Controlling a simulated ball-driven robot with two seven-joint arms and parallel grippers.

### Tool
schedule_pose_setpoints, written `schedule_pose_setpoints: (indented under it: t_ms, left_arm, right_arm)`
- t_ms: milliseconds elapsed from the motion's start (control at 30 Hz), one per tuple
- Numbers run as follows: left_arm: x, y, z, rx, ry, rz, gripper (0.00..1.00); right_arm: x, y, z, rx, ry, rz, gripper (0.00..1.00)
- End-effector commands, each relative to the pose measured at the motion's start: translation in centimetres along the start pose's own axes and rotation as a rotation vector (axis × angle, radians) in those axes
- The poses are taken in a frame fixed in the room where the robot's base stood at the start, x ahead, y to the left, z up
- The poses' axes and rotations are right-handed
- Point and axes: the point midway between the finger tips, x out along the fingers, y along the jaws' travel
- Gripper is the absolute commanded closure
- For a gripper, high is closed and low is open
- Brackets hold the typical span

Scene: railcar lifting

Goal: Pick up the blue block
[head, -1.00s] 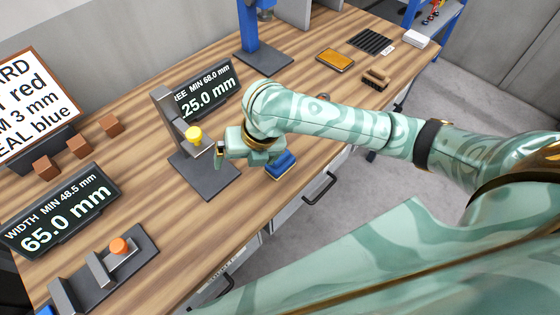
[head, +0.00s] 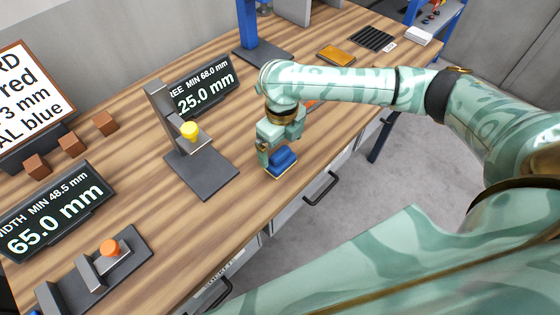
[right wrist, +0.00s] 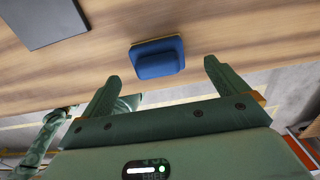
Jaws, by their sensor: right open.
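The blue block (head: 284,160) lies on the wooden bench close to its front edge, on a thin yellowish base. It also shows in the right wrist view (right wrist: 158,58), ahead of and roughly between the two spread fingers. My right gripper (head: 270,152) is open and empty, pointing down right by the block; in the head view it partly covers the block's upper left side. The right wrist view shows both fingers of the gripper (right wrist: 162,73) apart, with the block still beyond the fingertips. My left gripper is not in view.
A dark gauge stand (head: 205,175) with a yellow knob stands left of the block. A second gauge (head: 130,262) with an orange knob is at the lower left. Several brown blocks (head: 71,144) sit near displays. An orange tray (head: 336,55) lies farther back. Bare wood surrounds the block.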

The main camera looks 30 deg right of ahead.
Motion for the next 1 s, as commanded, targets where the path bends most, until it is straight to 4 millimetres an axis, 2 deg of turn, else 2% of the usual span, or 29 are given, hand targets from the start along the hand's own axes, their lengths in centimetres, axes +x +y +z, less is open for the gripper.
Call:
schedule_pose_setpoints:
  t_ms: [133,367,600,800,1000]
  left_arm:
    - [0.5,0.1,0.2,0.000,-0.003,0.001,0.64]
    - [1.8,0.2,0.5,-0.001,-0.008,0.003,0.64]
    - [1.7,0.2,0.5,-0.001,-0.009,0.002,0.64]
    - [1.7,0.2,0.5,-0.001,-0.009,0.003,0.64]
    - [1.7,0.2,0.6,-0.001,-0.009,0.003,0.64]
  right_arm:
    - [1.3,0.1,0.0,0.000,0.002,0.001,0.02]
    - [5.1,0.3,0.0,0.000,0.002,0.001,0.02]
    - [5.2,0.3,0.0,-0.002,-0.002,-0.001,0.02]
    - [5.2,0.3,0.0,-0.001,-0.001,-0.001,0.54]
    - [5.1,0.3,0.0,-0.001,-0.002,-0.001,0.54]
